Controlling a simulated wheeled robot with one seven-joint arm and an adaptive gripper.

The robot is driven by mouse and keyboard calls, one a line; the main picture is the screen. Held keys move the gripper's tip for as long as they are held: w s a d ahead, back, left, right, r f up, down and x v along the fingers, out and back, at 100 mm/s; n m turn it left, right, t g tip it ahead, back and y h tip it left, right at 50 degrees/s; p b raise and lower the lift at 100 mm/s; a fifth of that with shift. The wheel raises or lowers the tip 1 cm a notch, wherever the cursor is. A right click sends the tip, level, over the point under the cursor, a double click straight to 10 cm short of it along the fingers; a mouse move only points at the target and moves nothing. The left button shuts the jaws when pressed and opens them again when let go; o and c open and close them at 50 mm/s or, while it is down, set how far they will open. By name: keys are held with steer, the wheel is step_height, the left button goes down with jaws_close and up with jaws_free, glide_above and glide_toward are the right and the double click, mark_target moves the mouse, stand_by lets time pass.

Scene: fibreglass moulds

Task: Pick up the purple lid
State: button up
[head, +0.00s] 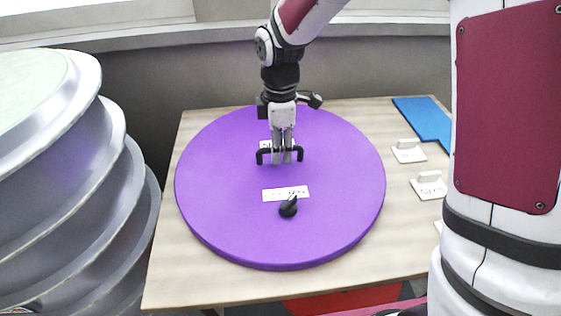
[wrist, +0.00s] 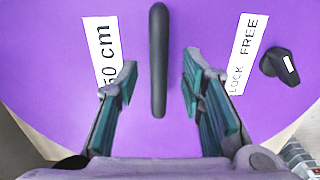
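The purple lid (head: 230,220) is a large round disc lying flat on a wooden table; it fills most of the wrist view (wrist: 210,30). A black bar handle (wrist: 158,60) stands on the lid, and its ends show on both sides of my gripper in the head view (head: 261,157). My gripper (head: 281,160) points down at the handle. In the wrist view the fingers (wrist: 157,85) are apart, one on each side of the handle, with purple visible in the gaps. A black knob (head: 288,208) sits on the lid near a white "LOCK FREE" label (wrist: 247,50).
The wooden table (head: 165,285) has bare margins around the lid. Small white handled pieces (head: 408,152) (head: 429,187) and a blue sheet (head: 425,120) lie at its right. Stacked grey round moulds (head: 75,170) stand close at the left. A wall (head: 390,65) is behind.

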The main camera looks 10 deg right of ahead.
steer(key=shift+f, duration=0.75)
jaws_close()
steer(key=shift+r, duration=0.1)
